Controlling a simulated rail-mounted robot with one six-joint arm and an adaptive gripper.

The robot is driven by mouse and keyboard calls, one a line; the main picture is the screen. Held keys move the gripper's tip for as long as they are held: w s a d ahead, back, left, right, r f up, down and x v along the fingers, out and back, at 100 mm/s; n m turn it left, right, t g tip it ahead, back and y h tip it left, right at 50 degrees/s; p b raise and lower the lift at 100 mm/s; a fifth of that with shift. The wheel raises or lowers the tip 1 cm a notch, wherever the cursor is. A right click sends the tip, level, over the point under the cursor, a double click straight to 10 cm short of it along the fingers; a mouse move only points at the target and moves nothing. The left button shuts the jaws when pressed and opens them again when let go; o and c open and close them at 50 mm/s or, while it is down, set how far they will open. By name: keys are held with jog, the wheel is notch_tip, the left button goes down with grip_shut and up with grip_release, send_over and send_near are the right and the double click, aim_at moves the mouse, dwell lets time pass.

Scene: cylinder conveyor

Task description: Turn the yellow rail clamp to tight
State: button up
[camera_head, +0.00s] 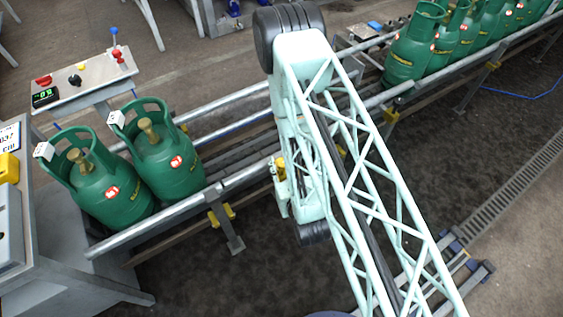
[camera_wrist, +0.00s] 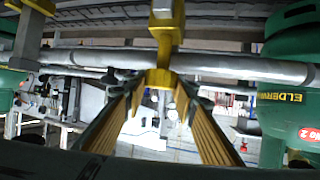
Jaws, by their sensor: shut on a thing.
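The yellow rail clamp (camera_wrist: 166,28) is in the upper middle of the wrist view, in front of the grey rail (camera_wrist: 220,66). Its lower yellow end lies between the fingertips of my gripper (camera_wrist: 160,84). The two fingers, with ribbed yellow inner sides, are shut on that end from left and right. In the head view my arm covers most of this spot; a bit of yellow (camera_head: 279,170) shows at the arm's left edge by the rail. I cannot tell from the pictures how tight the clamp is.
Two green gas cylinders (camera_head: 165,165) stand on the conveyor at left, beside a control panel (camera_head: 84,80). Several more cylinders (camera_head: 412,50) stand at upper right. Another yellow clamp (camera_head: 229,212) is on a rail support left of my arm. The floor in front is mostly clear.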

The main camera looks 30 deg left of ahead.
jog(key=shift+w+r+n+g+y, duration=0.15)
jog(key=shift+n+g+y, duration=1.05)
jog(key=shift+n+g, duration=0.8)
jog(key=shift+n+g+y, duration=0.5)
jog(key=shift+n+g, duration=1.2)
jog(key=shift+g, duration=0.1)
jog(key=shift+n+g+h+p, duration=0.3)
jog(key=shift+n+g+p, duration=0.25)
jog(key=shift+n+g, duration=1.9)
jog(key=shift+g, duration=0.65)
jog(key=o, duration=0.9)
jog(key=shift+h, duration=0.3)
jog(key=shift+d, duration=0.1)
jog(key=shift+v, duration=5.8)
